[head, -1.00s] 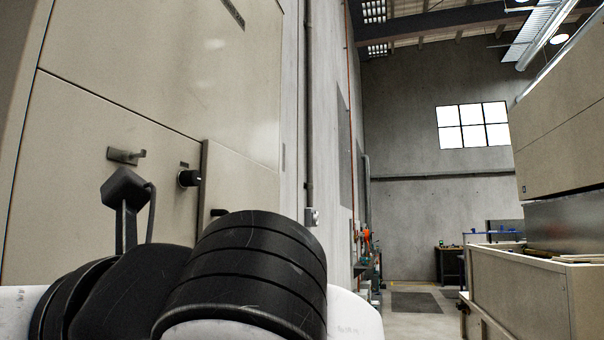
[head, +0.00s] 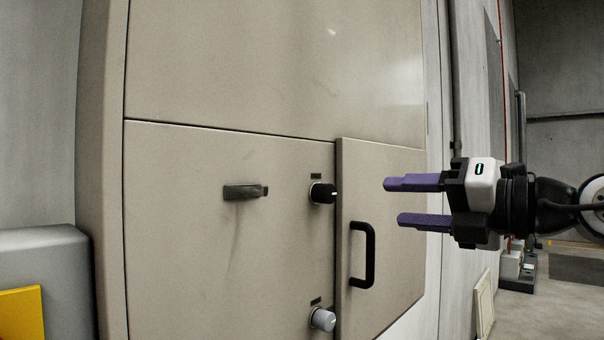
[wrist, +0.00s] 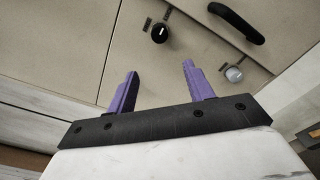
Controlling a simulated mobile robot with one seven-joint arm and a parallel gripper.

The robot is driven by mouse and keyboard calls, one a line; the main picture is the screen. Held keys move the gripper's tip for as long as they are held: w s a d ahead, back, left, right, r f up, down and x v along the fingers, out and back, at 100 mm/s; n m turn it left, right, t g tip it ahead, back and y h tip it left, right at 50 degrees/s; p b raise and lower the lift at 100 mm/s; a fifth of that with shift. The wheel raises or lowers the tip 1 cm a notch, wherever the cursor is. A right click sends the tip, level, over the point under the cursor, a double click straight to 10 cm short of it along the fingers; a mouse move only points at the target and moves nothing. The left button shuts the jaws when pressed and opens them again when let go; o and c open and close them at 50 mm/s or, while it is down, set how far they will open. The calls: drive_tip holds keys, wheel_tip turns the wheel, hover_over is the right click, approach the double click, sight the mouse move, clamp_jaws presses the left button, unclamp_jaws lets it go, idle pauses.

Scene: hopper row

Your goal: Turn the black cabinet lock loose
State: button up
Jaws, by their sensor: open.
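The black cabinet lock (head: 322,192) is a round knob on the beige cabinet front, left of the small door's edge. It also shows in the wrist view (wrist: 159,33), above and between my fingers, with a white mark on its face. My gripper (head: 420,202) is open and empty, with two purple fingers pointing left, in front of the small door and to the right of the lock. In the wrist view my gripper (wrist: 158,85) is apart from the lock. Nothing hides the lock.
A grey knob (head: 322,319) sits below the black one. The small door (head: 385,160) has a black handle (head: 363,255) standing out. A dark metal bracket (head: 245,192) sticks out left of the lock. A grey block with a yellow panel (head: 22,312) stands at lower left.

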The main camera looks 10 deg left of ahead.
sight(332, 194)
drive_tip(key=p+x, duration=0.1)
drive_tip(key=x, duration=0.3)
drive_tip(key=p+x, duration=0.2)
drive_tip(key=x, duration=0.2)
drive_tip(key=w+p+x, duration=0.1)
drive_tip(key=x, duration=0.3)
drive_tip(key=shift+w+d+r, duration=0.15)
drive_tip(key=shift+d+r, duration=0.2)
drive_tip(key=shift+r, duration=0.05)
drive_tip(key=shift+w+a+f+m+p, duration=0.1)
drive_tip(key=shift+w+a+m+p, duration=0.25)
drive_tip(key=shift+a, duration=0.1)
drive_tip(key=c, duration=1)
